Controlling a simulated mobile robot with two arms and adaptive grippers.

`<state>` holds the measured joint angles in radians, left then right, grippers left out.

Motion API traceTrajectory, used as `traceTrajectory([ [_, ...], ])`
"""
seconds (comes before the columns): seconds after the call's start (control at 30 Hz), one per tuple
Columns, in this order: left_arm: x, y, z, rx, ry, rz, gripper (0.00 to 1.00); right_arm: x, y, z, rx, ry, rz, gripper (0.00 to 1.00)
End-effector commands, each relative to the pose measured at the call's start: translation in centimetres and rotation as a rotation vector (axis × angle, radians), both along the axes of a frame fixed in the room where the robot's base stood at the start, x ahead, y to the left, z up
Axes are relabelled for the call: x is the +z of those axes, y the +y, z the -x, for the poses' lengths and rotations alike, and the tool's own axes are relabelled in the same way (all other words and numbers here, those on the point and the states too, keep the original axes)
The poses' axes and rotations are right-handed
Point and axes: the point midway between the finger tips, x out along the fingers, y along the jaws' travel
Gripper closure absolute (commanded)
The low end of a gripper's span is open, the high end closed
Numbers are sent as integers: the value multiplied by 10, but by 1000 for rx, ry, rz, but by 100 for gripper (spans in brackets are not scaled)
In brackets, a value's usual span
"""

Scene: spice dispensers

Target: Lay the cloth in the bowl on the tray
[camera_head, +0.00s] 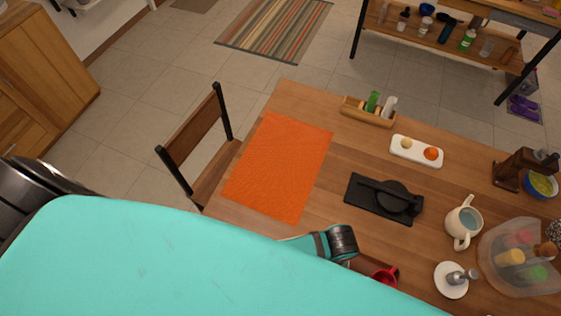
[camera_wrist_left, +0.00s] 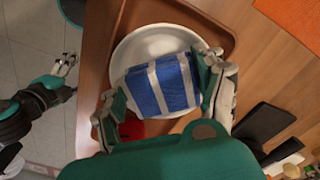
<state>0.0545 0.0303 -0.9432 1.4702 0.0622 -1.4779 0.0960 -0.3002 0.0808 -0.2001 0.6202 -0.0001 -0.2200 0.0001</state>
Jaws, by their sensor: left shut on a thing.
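In the left wrist view, my left gripper (camera_wrist_left: 160,92) is shut on the blue-and-white striped cloth (camera_wrist_left: 178,82), with one finger at each side. The folded cloth is over the white bowl (camera_wrist_left: 140,45); I cannot tell whether it touches it. The bowl sits on the brown tray (camera_wrist_left: 112,20). In the head view, my teal arm hides the bowl, the cloth and most of the tray. My right gripper (camera_wrist_left: 66,66) shows at the left of the wrist view, away from the tray; its opening is unclear.
An orange placemat (camera_head: 280,165), a black press (camera_head: 385,198), a white jug (camera_head: 463,222) and a clear container of spice dispensers (camera_head: 515,255) are on the table. A chair (camera_head: 195,140) stands at the left edge.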

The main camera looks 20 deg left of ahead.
Motion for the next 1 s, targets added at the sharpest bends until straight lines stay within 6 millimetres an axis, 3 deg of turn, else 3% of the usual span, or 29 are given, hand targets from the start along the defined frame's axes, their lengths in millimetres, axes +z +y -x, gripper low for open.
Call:
traceTrajectory([
  [0.23, -1, 0, 0, 0, 0, 0, 55, 0, 0, 0, 0, 0, 0, 3],
  [0.27, -1, 0, 0, 0, 0, 0, 27, 0, 0, 0, 0, 0, 0, 3],
  [0.47, -1, 0, 0, 0, 0, 0, 1, 0, 0, 0, 0, 0, 0, 3],
  [0.8, 2, 0, 0, 0, -1, 1, 1, 0, 0, 0, 0, 0, 0, 3],
  [1.0, 31, -1, -1, 0, -3, 4, 1, 0, 0, 0, 0, 0, -1, 3],
])
